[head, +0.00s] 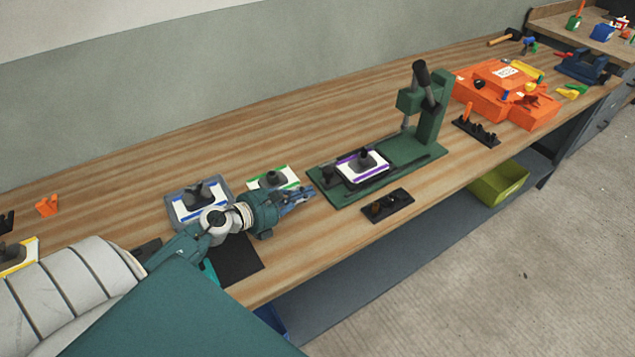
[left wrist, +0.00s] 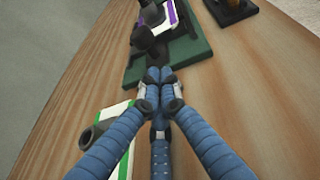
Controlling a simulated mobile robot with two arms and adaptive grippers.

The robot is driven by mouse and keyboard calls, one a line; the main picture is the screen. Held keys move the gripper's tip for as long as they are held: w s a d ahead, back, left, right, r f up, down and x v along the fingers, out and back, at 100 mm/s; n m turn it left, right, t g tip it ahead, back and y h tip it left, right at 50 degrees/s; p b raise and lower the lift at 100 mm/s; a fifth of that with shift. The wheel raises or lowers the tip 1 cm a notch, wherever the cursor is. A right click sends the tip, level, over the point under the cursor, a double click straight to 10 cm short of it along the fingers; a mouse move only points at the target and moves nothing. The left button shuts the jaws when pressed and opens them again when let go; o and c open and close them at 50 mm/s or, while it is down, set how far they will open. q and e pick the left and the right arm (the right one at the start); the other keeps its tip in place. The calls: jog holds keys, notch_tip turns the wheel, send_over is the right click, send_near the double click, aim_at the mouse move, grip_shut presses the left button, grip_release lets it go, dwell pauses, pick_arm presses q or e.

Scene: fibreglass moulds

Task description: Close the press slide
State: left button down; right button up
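The green press (head: 431,120) stands on the bench with its black-handled lever raised. Its slide, bearing a purple-edged white plate (head: 349,176) with a grey lump on top, sits at the left part of the green base, away from the column. A dark knob (head: 328,176) is at the slide's left end. My left gripper (head: 307,192) is just left of the base. In the left wrist view its fingertips (left wrist: 161,78) are together with nothing visible between them, pointing at the base (left wrist: 190,57) and the dark slide end. I cannot tell whether they touch. My right gripper is not visible.
A green-edged plate (head: 289,174) lies close behind my left gripper. A blue-edged plate in a grey tray (head: 172,212) is further left. A black holder (head: 388,205) lies in front of the press. Orange moulds (head: 480,97) stand beyond it. The bench behind the press is clear.

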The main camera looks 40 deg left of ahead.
aim_at(353, 170)
pick_arm(q)
jog(key=w, duration=0.2)
jog(key=w+p, duration=0.1)
jog(key=shift+w+d, duration=0.35)
jog(key=shift+d, duration=0.05)
jog(key=shift+w+d+f, duration=0.1)
jog(key=shift+w+d, duration=0.05)
jog(key=shift+w, duration=0.2)
jog(key=w+d, duration=0.1)
jog(key=w, duration=0.2)
jog(key=w+d, duration=0.2)
jog(key=w, duration=0.2)
jog(key=w+d, duration=0.1)
jog(key=w, duration=0.3)
jog(key=shift+d, duration=0.25)
jog(key=shift+s, duration=0.1)
